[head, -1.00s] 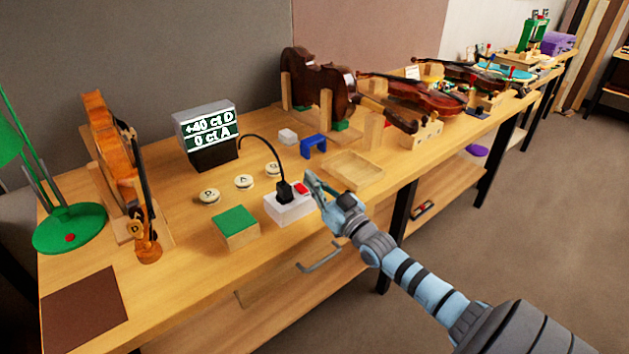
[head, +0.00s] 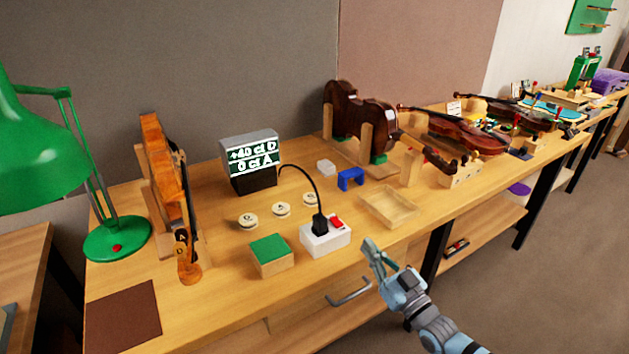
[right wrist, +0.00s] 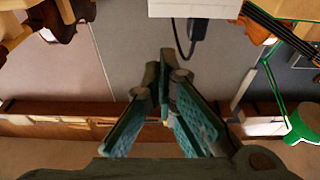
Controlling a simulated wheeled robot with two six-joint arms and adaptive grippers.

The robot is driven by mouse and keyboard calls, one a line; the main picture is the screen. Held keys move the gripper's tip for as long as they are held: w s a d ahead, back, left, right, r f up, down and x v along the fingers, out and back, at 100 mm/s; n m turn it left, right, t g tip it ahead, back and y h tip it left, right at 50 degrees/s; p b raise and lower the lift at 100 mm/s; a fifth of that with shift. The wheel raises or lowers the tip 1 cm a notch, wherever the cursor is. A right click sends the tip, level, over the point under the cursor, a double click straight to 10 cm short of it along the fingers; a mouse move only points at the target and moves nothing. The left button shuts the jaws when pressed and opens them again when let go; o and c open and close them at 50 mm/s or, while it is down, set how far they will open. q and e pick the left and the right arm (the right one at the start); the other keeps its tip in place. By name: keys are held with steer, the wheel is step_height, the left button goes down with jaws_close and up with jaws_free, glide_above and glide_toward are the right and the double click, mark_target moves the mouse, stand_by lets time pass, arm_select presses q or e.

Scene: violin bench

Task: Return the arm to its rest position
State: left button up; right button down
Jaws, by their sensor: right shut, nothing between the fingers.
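My right gripper (head: 372,247) is shut and empty. In the head view it is in front of the bench's front edge, just right of and below the white power box with the red switch (head: 325,238), and apart from it. In the right wrist view the fingers (right wrist: 163,72) come together with nothing between them, and the white box (right wrist: 195,8) shows at the top with its black plug. My right arm (head: 430,318) comes in from the bottom right. My left gripper is not in view.
The wooden bench (head: 215,310) holds a green-topped block (head: 270,250), a tuner display (head: 250,160), an empty wooden tray (head: 388,207), violins and a green lamp (head: 117,238). A drawer handle (head: 350,293) juts out near my right gripper. Floor at the right is clear.

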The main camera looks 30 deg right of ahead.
steer(key=a+f+g, duration=0.1)
steer(key=a+f, duration=0.1)
steer(key=a, duration=0.1)
steer(key=s+a+f+g+y, duration=0.1)
steer(key=a+f, duration=0.2)
steer(key=a+f+n+g+y, duration=0.1)
steer(key=a+f+g, duration=0.1)
steer(key=a, duration=0.1)
steer(key=shift+s+f, duration=0.15)
steer(key=shift+f, duration=0.1)
steer(key=s+a+f+n+g, duration=0.1)
steer(key=s+a+f+g, duration=0.4)
steer(key=a+f, duration=0.1)
steer(key=s+a+f+m+g+h, duration=0.15)
steer(key=s+g, duration=0.65)
steer(key=s, duration=0.9)
step_height(320, 180, down, 18)
steer(key=d+g, duration=0.1)
steer(key=s+f+g, duration=0.1)
steer(key=s+f, duration=1.2)
steer(key=s, duration=0.2)
steer(key=shift+s+d+f+h, duration=0.15)
steer(key=shift+d+f+h, duration=0.25)
steer(key=shift+h, duration=0.05)
